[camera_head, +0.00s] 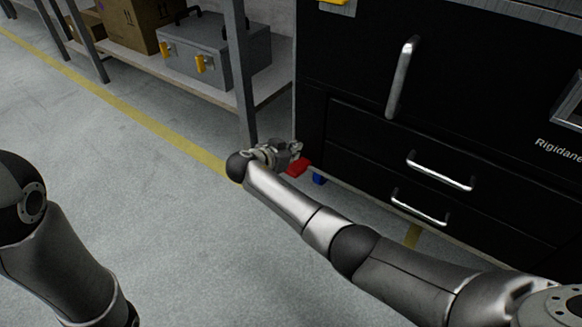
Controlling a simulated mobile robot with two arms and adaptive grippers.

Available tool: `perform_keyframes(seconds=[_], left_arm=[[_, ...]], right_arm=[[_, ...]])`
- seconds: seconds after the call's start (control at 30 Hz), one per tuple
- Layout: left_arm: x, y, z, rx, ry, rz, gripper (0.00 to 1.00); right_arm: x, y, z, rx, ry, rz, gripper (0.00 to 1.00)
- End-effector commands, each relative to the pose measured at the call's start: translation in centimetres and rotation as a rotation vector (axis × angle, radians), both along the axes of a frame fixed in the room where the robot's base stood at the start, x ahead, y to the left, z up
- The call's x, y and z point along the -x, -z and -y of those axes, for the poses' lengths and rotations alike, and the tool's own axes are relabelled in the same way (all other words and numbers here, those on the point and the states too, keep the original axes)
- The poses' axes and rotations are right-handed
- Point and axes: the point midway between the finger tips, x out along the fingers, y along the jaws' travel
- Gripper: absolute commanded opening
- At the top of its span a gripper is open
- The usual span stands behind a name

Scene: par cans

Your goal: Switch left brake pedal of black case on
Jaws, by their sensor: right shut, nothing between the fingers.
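The black case (345,120) is a large cabinet on the right, with silver handles on its front. A red brake pedal (299,167) sticks out low at its left corner, and a blue caster part (319,179) shows just right of it. My right gripper (296,150) is at that corner, right by the red pedal. Its fingers are shut and look empty. Whether they touch the pedal I cannot tell. My right arm hides part of the case's lower edge. My left arm is at the left edge, and its gripper is out of view.
A metal shelf stands left of the case, its grey post (239,75) close behind my right gripper. It holds a grey toolbox (215,50) and cardboard boxes (142,22). A yellow line (130,112) crosses the grey floor. The floor at the left is clear.

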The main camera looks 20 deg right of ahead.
Motion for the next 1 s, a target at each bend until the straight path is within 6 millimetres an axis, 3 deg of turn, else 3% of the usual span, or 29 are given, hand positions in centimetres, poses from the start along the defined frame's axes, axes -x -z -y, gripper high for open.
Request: perform_keyframes(seconds=[0.03, 0.23, 0.77, 1.0], left_arm=[[0.2, 1.0, 0.0, 0.000, -0.001, 0.005, 0.40], [0.3, 2.0, 0.0, -0.001, -0.001, 0.008, 0.40], [0.3, 2.1, 0.0, -0.001, 0.000, 0.009, 0.40], [0.4, 1.4, 0.0, -0.001, 0.001, 0.009, 0.40]], right_arm=[[0.2, 1.5, -0.4, -0.001, -0.005, -0.004, 0.00], [0.5, 2.9, -0.8, -0.002, -0.004, -0.003, 0.00], [0.7, 3.3, -0.9, -0.001, -0.003, -0.003, 0.00], [2.2, 3.6, -0.9, 0.030, -0.004, 0.019, 0.00]])
